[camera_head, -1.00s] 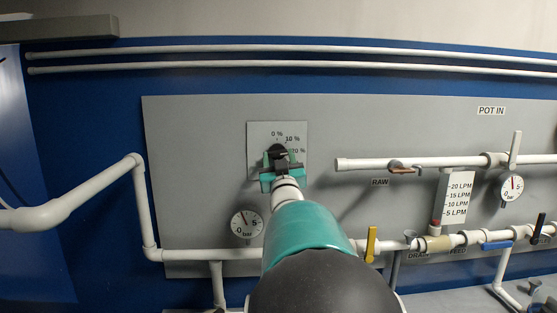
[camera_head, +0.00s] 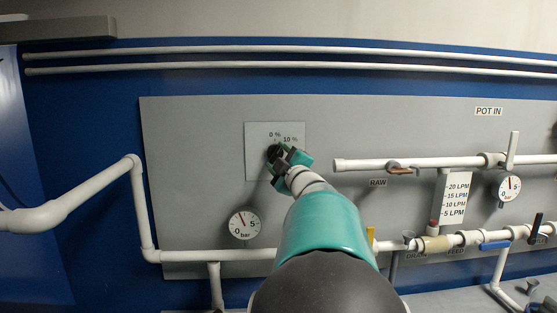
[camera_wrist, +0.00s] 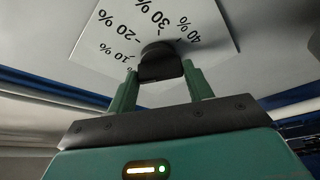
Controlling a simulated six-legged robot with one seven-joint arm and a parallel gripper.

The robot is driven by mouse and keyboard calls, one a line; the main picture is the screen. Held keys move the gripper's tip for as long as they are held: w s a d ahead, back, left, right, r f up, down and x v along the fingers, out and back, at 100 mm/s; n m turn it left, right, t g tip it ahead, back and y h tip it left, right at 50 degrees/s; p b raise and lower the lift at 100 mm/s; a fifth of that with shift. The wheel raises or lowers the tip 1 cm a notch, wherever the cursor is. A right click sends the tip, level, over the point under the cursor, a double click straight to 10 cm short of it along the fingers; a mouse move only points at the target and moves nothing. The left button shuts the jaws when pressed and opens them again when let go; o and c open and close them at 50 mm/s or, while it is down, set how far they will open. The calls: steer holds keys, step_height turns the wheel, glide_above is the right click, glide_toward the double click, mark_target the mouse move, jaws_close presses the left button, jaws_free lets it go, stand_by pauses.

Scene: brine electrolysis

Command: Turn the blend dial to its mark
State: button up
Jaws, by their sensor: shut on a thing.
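The blend dial is a black knob (camera_head: 274,152) on a light square plate (camera_head: 258,138) with percent labels, fixed to the grey panel. In the head view "0 %" and "10 %" show, and my gripper (camera_head: 283,157) covers the plate's lower right. In the wrist view the knob (camera_wrist: 160,62) sits between the two green fingers of my gripper (camera_wrist: 158,84), which are shut on it. Labels from 10 % to 40 % show around the knob there. The knob's pointer and the target mark cannot be made out.
A pressure gauge (camera_head: 244,224) is below the plate. A white pipe (camera_head: 440,162) labelled RAW runs to the right, above a flow scale (camera_head: 456,196) and a yellow-handled valve (camera_head: 371,238). Another white pipe (camera_head: 140,205) bends down at the left. The panel left of the plate is bare.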

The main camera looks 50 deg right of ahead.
steer(key=n+y, duration=0.1)
steer(key=n, duration=0.2)
steer(key=n+g+y, duration=0.1)
steer(key=n, duration=0.2)
steer(key=shift+r, duration=0.2)
steer(key=shift+n, duration=0.3)
steer(key=o, duration=0.9)
steer(key=shift+a, duration=0.15)
steer(key=shift+o, duration=0.4)
steer(key=shift+s, duration=0.15)
steer(key=v, duration=1.3)
steer(key=shift+s+a+r, duration=0.2)
